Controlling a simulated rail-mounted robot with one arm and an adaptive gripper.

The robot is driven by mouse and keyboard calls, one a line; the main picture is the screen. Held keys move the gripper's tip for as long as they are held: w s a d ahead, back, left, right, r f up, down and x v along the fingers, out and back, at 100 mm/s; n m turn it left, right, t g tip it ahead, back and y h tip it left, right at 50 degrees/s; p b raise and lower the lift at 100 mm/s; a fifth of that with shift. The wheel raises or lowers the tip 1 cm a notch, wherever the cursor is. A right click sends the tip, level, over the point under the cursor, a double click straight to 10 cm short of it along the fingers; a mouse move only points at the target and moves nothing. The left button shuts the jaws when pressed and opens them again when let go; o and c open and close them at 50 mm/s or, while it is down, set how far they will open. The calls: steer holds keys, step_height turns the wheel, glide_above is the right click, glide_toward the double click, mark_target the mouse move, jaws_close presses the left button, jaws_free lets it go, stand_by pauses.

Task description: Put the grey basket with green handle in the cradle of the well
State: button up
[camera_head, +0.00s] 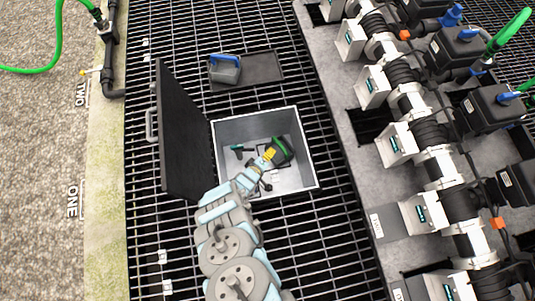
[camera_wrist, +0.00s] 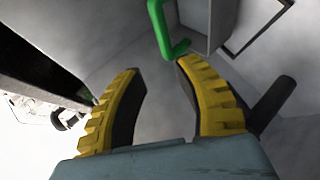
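The grey basket (camera_wrist: 207,25) with its green handle (camera_wrist: 168,30) is ahead of my fingertips in the wrist view. In the head view its green handle (camera_head: 280,149) shows inside the open grey tote, near the right wall. My gripper (camera_wrist: 158,66) reaches down into the tote. Its two yellow and black fingers are apart with nothing between them. The handle's lower end is close to the right fingertip; I cannot tell whether they touch. In the head view my gripper (camera_head: 269,154) partly hides the basket. I cannot make out the cradle for certain.
The grey tote (camera_head: 215,142) has high walls, with a black lid (camera_head: 184,135) standing open at left. A small green-handled item (camera_head: 238,149) lies inside. A blue-handled basket (camera_head: 224,71) sits behind the tote beside a dark panel (camera_head: 262,66). The pipe manifold (camera_head: 410,105) fills the right.

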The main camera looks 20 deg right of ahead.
steer(key=shift+s+a+r, duration=0.2)
steer(key=shift+a, duration=0.1)
